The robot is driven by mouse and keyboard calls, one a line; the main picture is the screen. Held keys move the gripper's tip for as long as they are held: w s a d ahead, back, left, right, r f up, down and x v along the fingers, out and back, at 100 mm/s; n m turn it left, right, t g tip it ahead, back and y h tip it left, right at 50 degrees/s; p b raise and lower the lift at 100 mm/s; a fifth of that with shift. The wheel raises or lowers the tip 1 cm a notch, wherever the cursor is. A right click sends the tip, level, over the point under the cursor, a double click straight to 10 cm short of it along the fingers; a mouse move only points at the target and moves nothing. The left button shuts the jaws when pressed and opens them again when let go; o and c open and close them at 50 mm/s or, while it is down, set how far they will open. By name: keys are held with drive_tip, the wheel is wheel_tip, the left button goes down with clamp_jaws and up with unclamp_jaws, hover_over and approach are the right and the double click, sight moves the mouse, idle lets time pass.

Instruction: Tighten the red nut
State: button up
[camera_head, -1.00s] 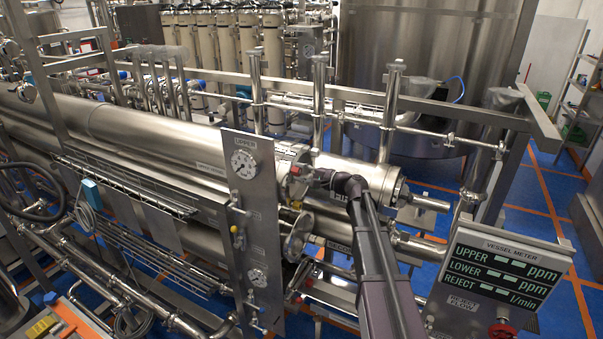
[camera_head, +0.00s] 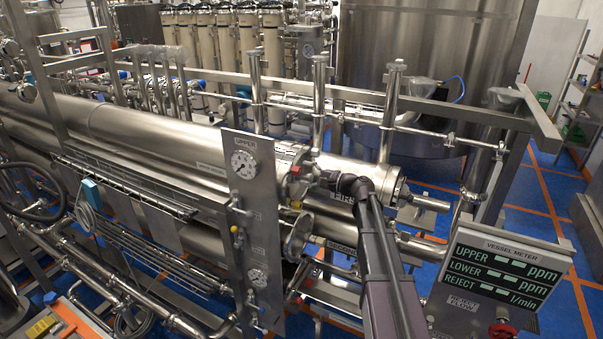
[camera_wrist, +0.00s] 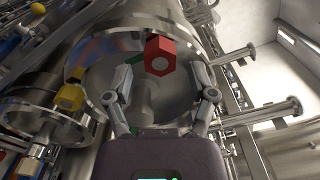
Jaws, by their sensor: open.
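The red nut (camera_wrist: 160,56) is a hexagon with a pale round centre. It sits on the shiny round end of the upper steel vessel (camera_wrist: 140,90). In the head view the red nut (camera_head: 295,170) is small beside the gauge panel. My gripper (camera_wrist: 162,76) is open and empty in the wrist view, one finger towards each side, with the nut above and between the fingertips. The fingers look apart from the nut; the exact gap cannot be told. In the head view my gripper (camera_head: 322,178) is just right of the nut and too small to read.
A yellow nut (camera_wrist: 69,97) is on the lower vessel's end, left of my gripper. A steel pipe stub (camera_wrist: 265,112) sticks out on the right. The gauge panel (camera_head: 255,215) stands left of the vessel ends, and the vessel meter (camera_head: 497,275) is at right.

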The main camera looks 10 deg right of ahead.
drive_tip(key=shift+v, duration=2)
drive_tip(key=shift+d, duration=0.1)
drive_tip(key=v, duration=1.1)
drive_tip(key=shift+s+d, duration=0.3)
drive_tip(key=shift+a, duration=0.1)
